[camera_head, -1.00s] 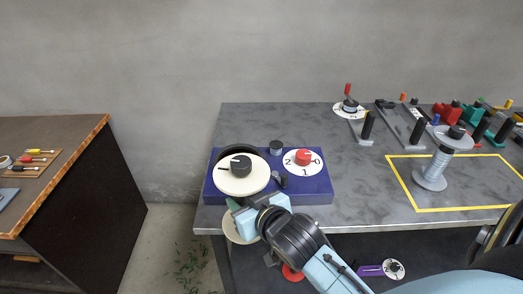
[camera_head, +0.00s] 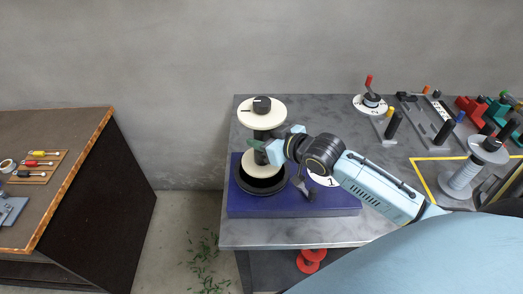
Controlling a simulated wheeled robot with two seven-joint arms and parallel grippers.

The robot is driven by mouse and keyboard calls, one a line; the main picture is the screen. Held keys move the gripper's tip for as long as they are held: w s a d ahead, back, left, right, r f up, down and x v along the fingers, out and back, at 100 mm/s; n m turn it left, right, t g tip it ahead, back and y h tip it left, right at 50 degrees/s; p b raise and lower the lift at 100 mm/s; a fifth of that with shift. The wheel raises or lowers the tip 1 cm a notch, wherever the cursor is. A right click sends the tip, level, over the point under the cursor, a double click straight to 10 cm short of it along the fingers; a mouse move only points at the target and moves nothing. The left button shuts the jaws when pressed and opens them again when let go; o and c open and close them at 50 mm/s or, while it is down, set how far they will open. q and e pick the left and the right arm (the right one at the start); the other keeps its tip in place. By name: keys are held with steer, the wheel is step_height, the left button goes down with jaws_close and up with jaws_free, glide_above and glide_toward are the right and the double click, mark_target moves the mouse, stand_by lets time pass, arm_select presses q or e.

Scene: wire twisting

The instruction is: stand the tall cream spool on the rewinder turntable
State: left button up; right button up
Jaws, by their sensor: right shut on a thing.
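The tall cream spool (camera_head: 262,113) is upright, with a wide cream top flange, a dark core and a cream lower flange (camera_head: 262,162). My right gripper (camera_head: 262,149) is shut on its core, reaching in from the right. The rewinder (camera_head: 290,205) is a dark blue box at the table's front left. Its black turntable (camera_head: 262,184) lies under and just in front of the lower flange in the picture. I cannot tell whether the flange touches it. My left gripper is not in view.
My right forearm partly hides the rewinder's white dial (camera_head: 323,180). A grey spool (camera_head: 463,180) stands inside the yellow outline at right. Stands and clamps line the back right. A brown side table (camera_head: 70,140) is at left, across a floor gap.

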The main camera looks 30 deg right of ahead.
steer(key=shift+f, duration=0.3)
step_height(320, 180, down, 3)
steer(key=shift+w+f, duration=0.1)
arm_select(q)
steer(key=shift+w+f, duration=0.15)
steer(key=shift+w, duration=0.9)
arm_select(e)
steer(key=shift+f, duration=0.2)
steer(key=o, duration=0.8)
steer(key=shift+f, duration=0.1)
steer(key=shift+c, duration=0.2)
steer(key=o, duration=0.4)
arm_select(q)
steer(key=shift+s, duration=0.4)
arm_select(e)
steer(key=shift+r, duration=0.2)
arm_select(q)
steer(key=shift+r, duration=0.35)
arm_select(e)
steer(key=v, duration=1.2)
